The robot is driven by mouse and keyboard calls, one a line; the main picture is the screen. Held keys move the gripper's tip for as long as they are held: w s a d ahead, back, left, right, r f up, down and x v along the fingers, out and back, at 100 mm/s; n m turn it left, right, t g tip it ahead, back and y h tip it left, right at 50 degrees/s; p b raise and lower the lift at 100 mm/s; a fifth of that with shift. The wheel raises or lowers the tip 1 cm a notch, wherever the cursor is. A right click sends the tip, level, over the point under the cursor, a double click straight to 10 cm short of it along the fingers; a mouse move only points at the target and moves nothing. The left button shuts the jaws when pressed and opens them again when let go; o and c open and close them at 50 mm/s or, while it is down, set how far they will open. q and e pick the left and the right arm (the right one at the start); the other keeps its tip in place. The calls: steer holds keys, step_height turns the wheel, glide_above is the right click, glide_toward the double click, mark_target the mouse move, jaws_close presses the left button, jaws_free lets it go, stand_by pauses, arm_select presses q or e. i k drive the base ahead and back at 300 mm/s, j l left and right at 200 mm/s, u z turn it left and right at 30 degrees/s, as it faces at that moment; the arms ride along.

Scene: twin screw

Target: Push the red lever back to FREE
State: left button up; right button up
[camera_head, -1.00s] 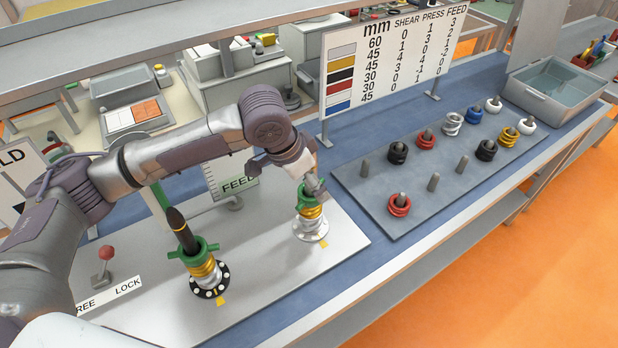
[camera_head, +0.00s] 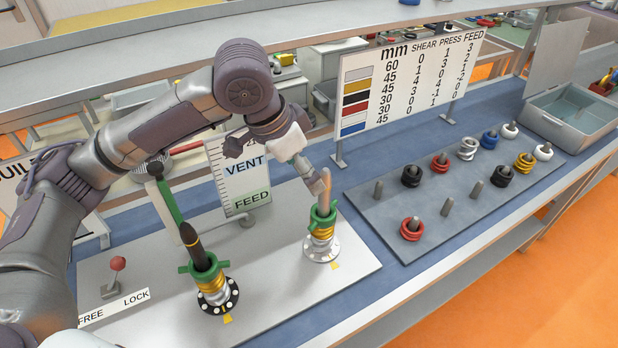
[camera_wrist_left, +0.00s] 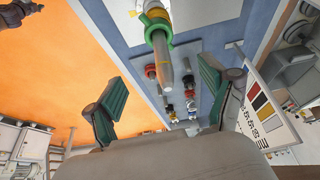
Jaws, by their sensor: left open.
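The red lever (camera_head: 118,264) has a red ball on a short stem and a grey base. It stands at the left of the metal plate, behind the FREE/LOCK label (camera_head: 114,307). Its base is near the middle of the label and the stem leans slightly; I cannot tell its exact setting. My left gripper (camera_head: 314,184) is at the right screw shaft (camera_head: 326,187), far right of the lever. In the wrist view its fingers (camera_wrist_left: 163,88) are open, with the shaft beyond and between them; contact is unclear.
The left screw (camera_head: 194,246), dark-tipped with a green collar (camera_head: 203,267), stands between lever and gripper. A VENT/FEED gauge board (camera_head: 239,180) stands behind. A peg board (camera_head: 385,215) with coloured rings lies right. The plate around the lever looks clear.

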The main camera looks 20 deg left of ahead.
mark_target(118, 263)
steer(key=k+l, duration=0.2)
steer(key=k, duration=0.25)
steer(key=k+l, duration=0.2)
steer(key=k, duration=0.3)
steer(key=k+l, duration=0.2)
steer(key=k, duration=0.25)
